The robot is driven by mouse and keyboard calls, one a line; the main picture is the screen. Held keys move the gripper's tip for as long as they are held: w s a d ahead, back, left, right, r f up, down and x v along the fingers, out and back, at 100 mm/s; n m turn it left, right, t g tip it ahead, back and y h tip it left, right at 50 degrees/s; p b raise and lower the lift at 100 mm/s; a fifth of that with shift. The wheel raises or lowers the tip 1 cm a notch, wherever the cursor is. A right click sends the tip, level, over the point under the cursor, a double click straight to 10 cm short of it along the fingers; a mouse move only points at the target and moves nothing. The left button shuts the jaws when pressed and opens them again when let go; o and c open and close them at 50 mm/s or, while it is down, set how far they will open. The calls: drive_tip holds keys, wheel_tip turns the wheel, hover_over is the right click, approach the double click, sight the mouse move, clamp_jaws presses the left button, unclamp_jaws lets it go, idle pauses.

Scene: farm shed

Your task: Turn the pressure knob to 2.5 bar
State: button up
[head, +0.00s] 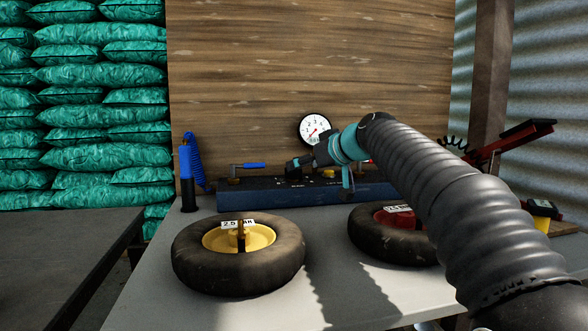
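A round white pressure gauge (314,130) with a dark rim stands at the back of a long dark blue unit (262,196). Its red needle is too small to read exactly. My gripper (292,167) reaches in from the right, low over the top of the blue unit, below and left of the gauge. I cannot make out the pressure knob; the gripper may hide it. Whether the fingers are open, or touching anything, does not show. A tyre with a yellow rim (262,238) lies in front of the unit with a "2.5" label (230,224).
A second tyre (385,246) with a red rim lies to the right, partly behind my arm. A blue-handled lever (254,165) sits on the unit's left part. A blue cylinder (186,175) with coiled hose stands left. A red tool (507,143) is at right. The table's front left (155,300) is clear.

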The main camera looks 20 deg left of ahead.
sight(296, 175)
drive_tip(key=x, duration=0.6)
drive_tip(key=c, duration=1.2)
drive_tip(key=shift+o, duration=0.2)
drive_tip(key=shift+p, duration=0.3)
